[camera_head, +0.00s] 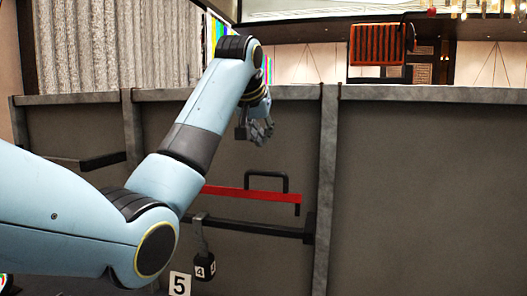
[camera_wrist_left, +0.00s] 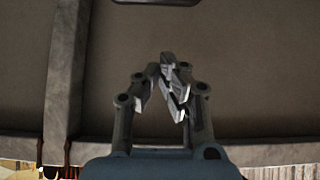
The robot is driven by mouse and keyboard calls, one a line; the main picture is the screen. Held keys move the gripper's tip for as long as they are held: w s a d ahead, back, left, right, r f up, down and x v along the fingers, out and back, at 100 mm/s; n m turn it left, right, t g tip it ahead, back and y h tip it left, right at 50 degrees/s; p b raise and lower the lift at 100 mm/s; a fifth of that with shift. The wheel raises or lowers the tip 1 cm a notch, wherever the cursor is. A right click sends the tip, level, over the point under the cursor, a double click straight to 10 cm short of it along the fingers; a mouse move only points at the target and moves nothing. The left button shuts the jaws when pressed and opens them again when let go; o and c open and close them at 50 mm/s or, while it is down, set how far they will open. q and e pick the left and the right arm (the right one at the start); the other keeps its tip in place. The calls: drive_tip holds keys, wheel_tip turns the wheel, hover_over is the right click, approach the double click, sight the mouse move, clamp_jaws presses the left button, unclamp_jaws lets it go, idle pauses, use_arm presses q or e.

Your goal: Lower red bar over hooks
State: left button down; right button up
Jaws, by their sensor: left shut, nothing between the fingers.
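The red bar (camera_head: 250,195) lies level against the grey wall, with a black handle (camera_head: 266,180) on top and a short downturned right end. Its left end is hidden behind my left arm. A black rail (camera_head: 255,227) runs just below it; I cannot make out clear hooks. My left gripper (camera_head: 262,132) is above the handle, apart from it. In the left wrist view the left gripper (camera_wrist_left: 172,72) is shut and empty, and a dark edge, perhaps the handle (camera_wrist_left: 155,2), shows at the top. My right gripper is out of view.
A black weight marked 4 (camera_head: 204,266) hangs under the rail, near a white 5 sign (camera_head: 180,285). A grey upright post (camera_head: 327,180) stands right of the bar. An orange ribbed box (camera_head: 378,44) is above the wall. The right wall panel is bare.

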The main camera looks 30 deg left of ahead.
use_arm(q)
drive_tip(key=p+x, duration=0.2)
drive_tip(key=x, duration=0.7)
drive_tip(key=shift+f+p, duration=0.2)
drive_tip(key=shift+p, duration=0.35)
drive_tip(key=s+p, duration=0.1)
drive_tip(key=s+d, duration=0.1)
drive_tip(key=s, duration=0.1)
drive_tip(key=shift+s+f+p, duration=0.2)
drive_tip(key=shift+s+p, duration=0.1)
drive_tip(key=shift+p, duration=0.1)
